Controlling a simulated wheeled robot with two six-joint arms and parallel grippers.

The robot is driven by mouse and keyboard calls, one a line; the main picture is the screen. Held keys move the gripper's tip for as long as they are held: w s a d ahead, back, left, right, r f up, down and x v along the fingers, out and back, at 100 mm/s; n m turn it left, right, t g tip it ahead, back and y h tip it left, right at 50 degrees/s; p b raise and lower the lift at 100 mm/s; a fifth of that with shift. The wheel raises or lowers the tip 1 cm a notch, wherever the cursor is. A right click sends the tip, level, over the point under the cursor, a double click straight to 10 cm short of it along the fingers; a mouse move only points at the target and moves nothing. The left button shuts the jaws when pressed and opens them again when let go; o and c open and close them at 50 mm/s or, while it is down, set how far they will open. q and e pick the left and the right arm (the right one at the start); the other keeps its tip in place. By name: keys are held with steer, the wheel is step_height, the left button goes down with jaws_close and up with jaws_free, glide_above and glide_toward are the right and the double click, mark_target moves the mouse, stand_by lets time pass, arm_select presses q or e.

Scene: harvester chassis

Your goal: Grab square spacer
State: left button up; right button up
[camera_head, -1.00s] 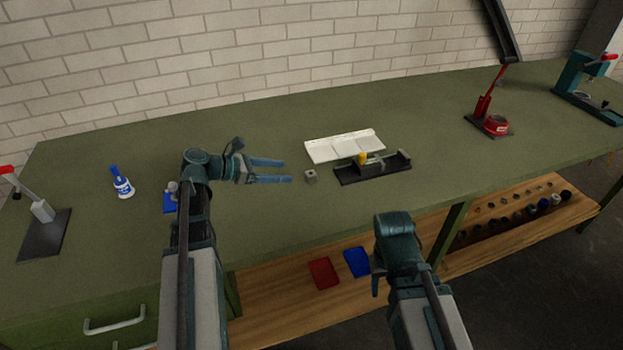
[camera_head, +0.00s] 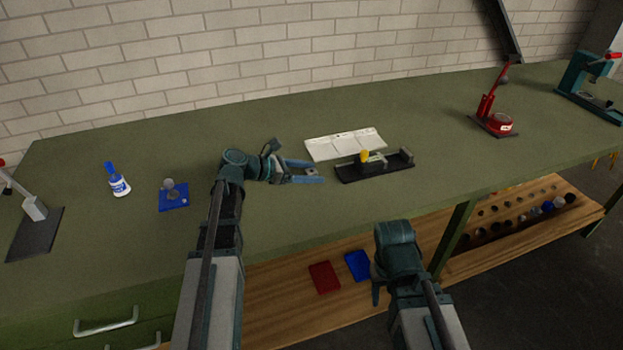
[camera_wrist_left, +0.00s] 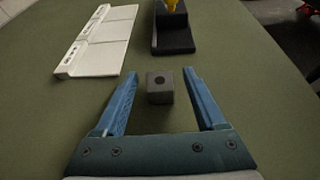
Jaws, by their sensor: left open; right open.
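The square spacer (camera_wrist_left: 160,88) is a small grey block with a round hole in the face toward the camera. It sits on the green bench top. In the left wrist view it lies between the tips of my open left gripper (camera_wrist_left: 160,84), with a gap on each side. In the head view the spacer (camera_head: 311,172) shows small between the blue fingers of my left gripper (camera_head: 318,172). My right gripper is mostly hidden below its wrist (camera_head: 376,290), over the front of the bench.
A white tray (camera_head: 345,145) and a black fixture (camera_head: 376,168) with a yellow part stand just beyond the spacer. A blue mat (camera_head: 174,203), a glue bottle (camera_head: 118,184) and a lever press (camera_head: 35,215) are to the left. A red press (camera_head: 497,122) is at right.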

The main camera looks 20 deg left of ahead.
arm_select(q)
steer(key=shift+w+d+f, duration=0.15)
steer(key=shift+w+d, duration=0.05)
jaws_close()
steer(key=shift+r, duration=0.2)
